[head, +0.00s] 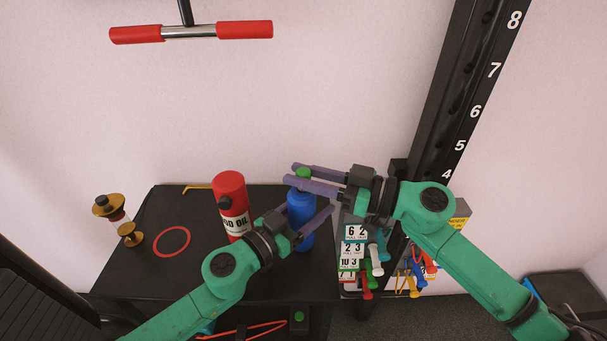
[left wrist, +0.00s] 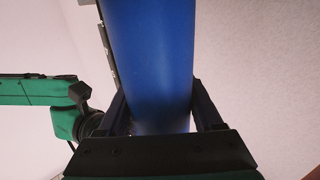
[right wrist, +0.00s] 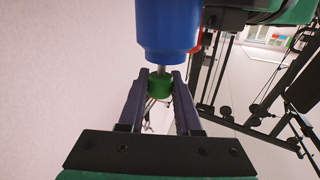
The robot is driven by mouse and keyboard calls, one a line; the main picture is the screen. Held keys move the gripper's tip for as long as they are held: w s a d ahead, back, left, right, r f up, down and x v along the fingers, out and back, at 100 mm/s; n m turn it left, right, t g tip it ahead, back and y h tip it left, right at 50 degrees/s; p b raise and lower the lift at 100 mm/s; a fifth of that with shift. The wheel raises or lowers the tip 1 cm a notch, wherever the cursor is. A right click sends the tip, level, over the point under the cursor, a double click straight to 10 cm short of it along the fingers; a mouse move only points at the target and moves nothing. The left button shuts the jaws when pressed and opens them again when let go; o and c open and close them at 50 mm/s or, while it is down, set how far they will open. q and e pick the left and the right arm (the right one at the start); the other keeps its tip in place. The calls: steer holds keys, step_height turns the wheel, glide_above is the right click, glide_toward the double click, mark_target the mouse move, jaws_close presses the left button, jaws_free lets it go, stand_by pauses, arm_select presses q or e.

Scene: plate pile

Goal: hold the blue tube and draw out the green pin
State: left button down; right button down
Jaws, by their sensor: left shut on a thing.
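The blue tube (head: 300,216) stands upright on the black table, right of the red oil bottle. My left gripper (head: 316,222) is shut on it, with a finger on each side; the tube (left wrist: 150,60) fills the middle of the left wrist view. The green pin (head: 303,172) sticks out of the tube's top. In the right wrist view its green head (right wrist: 159,86) shows with a short grey shaft between it and the tube (right wrist: 167,30). My right gripper (right wrist: 160,92) is open, its fingers on either side of the green head. Whether they touch it is hard to tell.
A red oil bottle (head: 230,190) stands close to my left gripper. A red ring (head: 154,249) and a brass-coloured object (head: 119,216) are at the table's left. A rack of small dumbbells (head: 372,262) is right of the table. The black table (head: 170,275) has free room at front left.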

stand_by(0.3)
steer(key=shift+r, duration=4.35)
arm_select(q)
jaws_free()
steer(key=shift+s+a, duration=0.1)
